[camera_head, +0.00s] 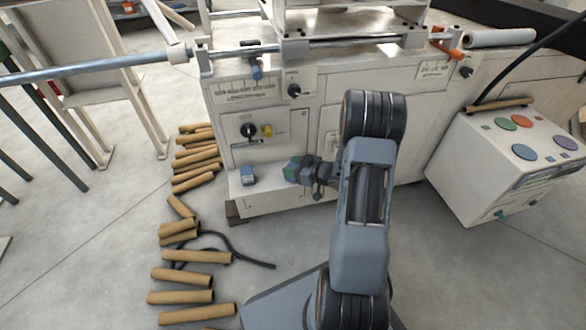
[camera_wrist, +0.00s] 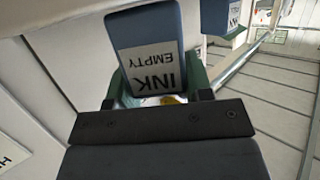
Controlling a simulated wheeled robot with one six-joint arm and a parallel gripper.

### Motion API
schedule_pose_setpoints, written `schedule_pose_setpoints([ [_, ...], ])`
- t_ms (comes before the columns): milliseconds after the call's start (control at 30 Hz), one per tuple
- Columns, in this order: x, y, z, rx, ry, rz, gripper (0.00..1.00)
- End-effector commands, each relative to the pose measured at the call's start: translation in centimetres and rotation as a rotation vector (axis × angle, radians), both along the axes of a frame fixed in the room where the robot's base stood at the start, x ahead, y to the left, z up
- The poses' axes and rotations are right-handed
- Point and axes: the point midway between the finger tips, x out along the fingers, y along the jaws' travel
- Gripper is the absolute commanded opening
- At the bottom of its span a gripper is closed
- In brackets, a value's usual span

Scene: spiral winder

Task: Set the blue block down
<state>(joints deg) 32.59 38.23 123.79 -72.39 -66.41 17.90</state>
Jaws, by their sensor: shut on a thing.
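A blue block (camera_wrist: 146,30) with a white label reading "INK EMPTY" is between the jaws of my gripper (camera_wrist: 158,98) in the wrist view. Green parts flank the block on both sides; I cannot tell whether they belong to the fingers or to a holder. In the head view my gripper (camera_head: 299,170) is at the white machine's low front ledge (camera_head: 270,198), and the held block is mostly hidden there. I cannot tell whether the block touches the ledge.
A second blue block (camera_head: 248,175) sits on the ledge to the left; it also shows in the wrist view (camera_wrist: 218,18). Several cardboard tubes (camera_head: 195,257) lie on the floor at left, with a black cable (camera_head: 245,257). A white control box (camera_head: 505,165) stands at right.

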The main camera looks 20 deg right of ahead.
Motion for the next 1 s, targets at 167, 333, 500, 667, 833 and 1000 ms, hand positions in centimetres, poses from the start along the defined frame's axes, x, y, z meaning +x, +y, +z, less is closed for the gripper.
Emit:
schedule_pose_setpoints([
  [167,0.0,0.0,-0.2,0.0,0.0,0.0,0.21],
  [333,0.0,0.0,-0.2,0.0,0.0,0.0,0.58],
  [500,0.0,0.0,-0.2,0.0,0.0,0.0,0.72],
  [667,0.0,0.0,-0.2,0.0,0.0,0.0,0.72],
  [833,-0.3,-0.3,0.3,0.0,0.0,-0.002,0.72],
  [1000,-2.6,-1.8,1.4,0.001,0.002,-0.005,0.72],
])
